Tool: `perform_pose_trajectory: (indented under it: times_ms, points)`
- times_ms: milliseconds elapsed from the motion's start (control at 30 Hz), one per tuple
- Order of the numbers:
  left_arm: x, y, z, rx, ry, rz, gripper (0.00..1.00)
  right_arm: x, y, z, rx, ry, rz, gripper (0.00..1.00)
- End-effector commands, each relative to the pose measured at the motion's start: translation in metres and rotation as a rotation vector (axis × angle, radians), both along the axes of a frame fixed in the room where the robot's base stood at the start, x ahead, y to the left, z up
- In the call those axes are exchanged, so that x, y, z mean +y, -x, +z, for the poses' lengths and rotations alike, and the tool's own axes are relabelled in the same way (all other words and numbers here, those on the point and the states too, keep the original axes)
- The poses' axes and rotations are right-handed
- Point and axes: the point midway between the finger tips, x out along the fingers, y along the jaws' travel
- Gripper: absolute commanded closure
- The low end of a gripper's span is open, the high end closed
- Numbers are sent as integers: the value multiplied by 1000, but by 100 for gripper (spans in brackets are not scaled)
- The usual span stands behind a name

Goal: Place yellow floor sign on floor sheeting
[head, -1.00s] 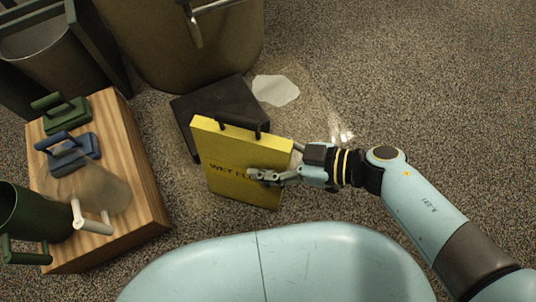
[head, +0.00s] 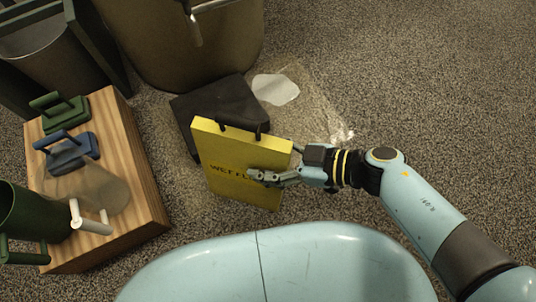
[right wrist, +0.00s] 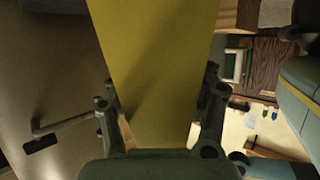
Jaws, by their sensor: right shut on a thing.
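The yellow floor sign (head: 240,160) stands nearly upright in the head view, with a dark handle on its top edge and black lettering on its face. My right gripper (head: 262,177) is shut on its right side. In the right wrist view the sign (right wrist: 152,65) fills the middle between the two fingers (right wrist: 160,118). The clear floor sheeting (head: 312,98) lies on the carpet behind the sign, with a crumpled right corner. The sign hides part of the floor behind it, and I cannot tell whether its bottom edge touches the carpet. My left gripper is not in view.
A black slab (head: 217,105) lies just behind the sign, beside a pale puddle-like patch (head: 275,89) on the sheeting. A wooden box (head: 140,185) at left bears green and blue handled tools and a clear jug. A large brown bin (head: 180,50) stands behind. Carpet at right is clear.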

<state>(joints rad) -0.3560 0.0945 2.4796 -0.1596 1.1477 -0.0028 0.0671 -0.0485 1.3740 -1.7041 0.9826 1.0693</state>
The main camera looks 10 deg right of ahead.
Motion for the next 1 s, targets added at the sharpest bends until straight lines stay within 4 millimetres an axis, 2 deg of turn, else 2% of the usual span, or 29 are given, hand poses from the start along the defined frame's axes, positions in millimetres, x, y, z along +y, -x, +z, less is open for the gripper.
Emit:
perform_pose_trajectory:
  times_ms: [267,300,467,500,800,1000]
  points:
    - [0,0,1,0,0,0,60,0,0,-5,0,-1,0,100]
    - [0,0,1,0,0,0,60,0,0,-5,-1,-2,0,39]
    - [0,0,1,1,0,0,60,0,0,-5,0,-1,0,18]
    - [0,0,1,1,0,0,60,0,0,-5,0,-1,0,16]
    - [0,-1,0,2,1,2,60,-3,2,-5,1,2,0,16]
    - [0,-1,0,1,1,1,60,-28,14,6,0,5,2,16]
